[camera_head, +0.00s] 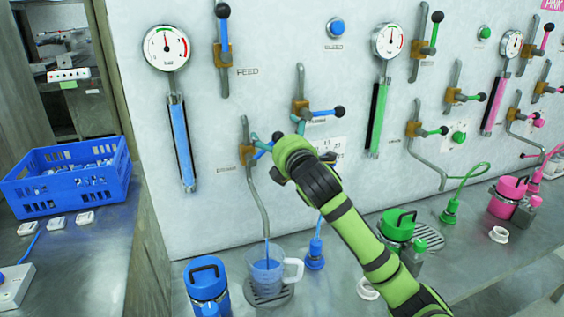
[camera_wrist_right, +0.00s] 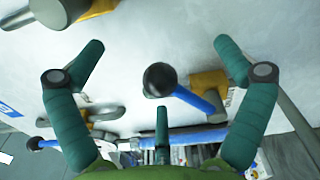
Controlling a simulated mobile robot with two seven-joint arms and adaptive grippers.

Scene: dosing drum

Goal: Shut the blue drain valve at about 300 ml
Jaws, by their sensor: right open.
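The blue drain valve (camera_head: 246,152) is a brass body on the panel, with its blue lever reaching right toward my right gripper. A pipe runs down from it to a clear jug (camera_head: 257,283) on a round grate. A blue stream falls from the spout, and blue liquid stands in the jug; its graduation is too small to read. My right gripper (camera_head: 268,146) is at the lever's end. In the wrist view its teal fingers (camera_wrist_right: 158,62) are apart, with a black knob (camera_wrist_right: 160,80) on a blue lever between them, apart from both fingers. My left gripper is out of view.
Another blue-levered valve (camera_head: 302,108) sits just above right of my gripper, and the feed valve (camera_head: 221,55) is higher. A blue canister (camera_head: 206,281) stands left of the jug, a blue plug (camera_head: 316,254) right. Green and pink stations are further right; a blue crate (camera_head: 68,178) is left.

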